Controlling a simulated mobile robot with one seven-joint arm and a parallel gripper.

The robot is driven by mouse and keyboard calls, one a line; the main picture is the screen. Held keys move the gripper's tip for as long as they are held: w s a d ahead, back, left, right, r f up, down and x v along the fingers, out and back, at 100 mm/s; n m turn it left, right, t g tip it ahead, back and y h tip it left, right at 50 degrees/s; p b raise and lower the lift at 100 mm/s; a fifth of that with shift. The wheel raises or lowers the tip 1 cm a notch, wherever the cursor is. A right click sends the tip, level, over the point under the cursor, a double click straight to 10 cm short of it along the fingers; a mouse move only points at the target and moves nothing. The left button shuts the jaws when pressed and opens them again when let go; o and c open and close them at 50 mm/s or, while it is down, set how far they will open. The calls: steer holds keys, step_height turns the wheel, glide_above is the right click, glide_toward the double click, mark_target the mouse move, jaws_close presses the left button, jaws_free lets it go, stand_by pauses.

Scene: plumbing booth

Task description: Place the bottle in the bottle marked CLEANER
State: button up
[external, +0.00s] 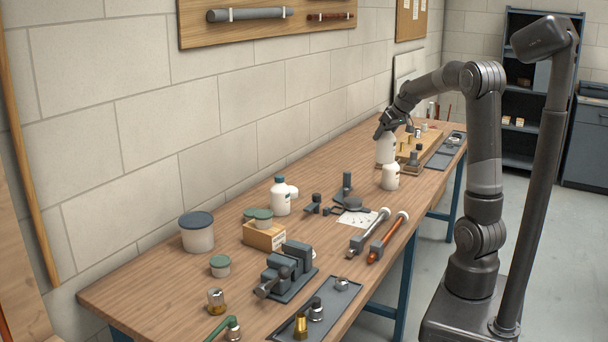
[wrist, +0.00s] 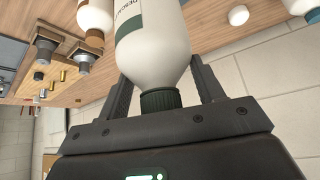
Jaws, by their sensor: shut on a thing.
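My gripper (external: 384,130) is shut on a white bottle (external: 386,151), which hangs upright above the workbench's far part. In the wrist view my gripper (wrist: 165,80) has its fingers on both sides of this bottle (wrist: 152,40), near its dark green cap. Its label is partly cut off and reads "DESCAL". A second white bottle (external: 390,178) stands on the bench just in front of the held one. A white bottle with a brown cap (wrist: 95,14) shows at the top left of the wrist view. A teal-capped white bottle (external: 281,198) stands mid-bench. No CLEANER marking is readable.
A wooden tray with fittings (external: 432,150) lies beyond the held bottle.

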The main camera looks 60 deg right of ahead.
steer(key=w+a+r+n+y, duration=0.15)
steer(key=w+a+r, duration=0.25)
steer(key=w+a, duration=0.6)
steer(key=w+a+r+n+y, duration=0.15)
steer(key=w+a+r, duration=0.35)
steer(key=w+a, duration=0.6)
steer(key=w+a+f+h, duration=0.1)
steer(key=w+a+f, duration=0.6)
steer(key=w+f, duration=0.2)
steer(key=shift+f+n, duration=0.4)
steer(key=shift+f, duration=0.6)
steer(key=shift+f, duration=0.1)
steer(key=o, duration=1.7)
steer(key=shift+c, duration=0.2)
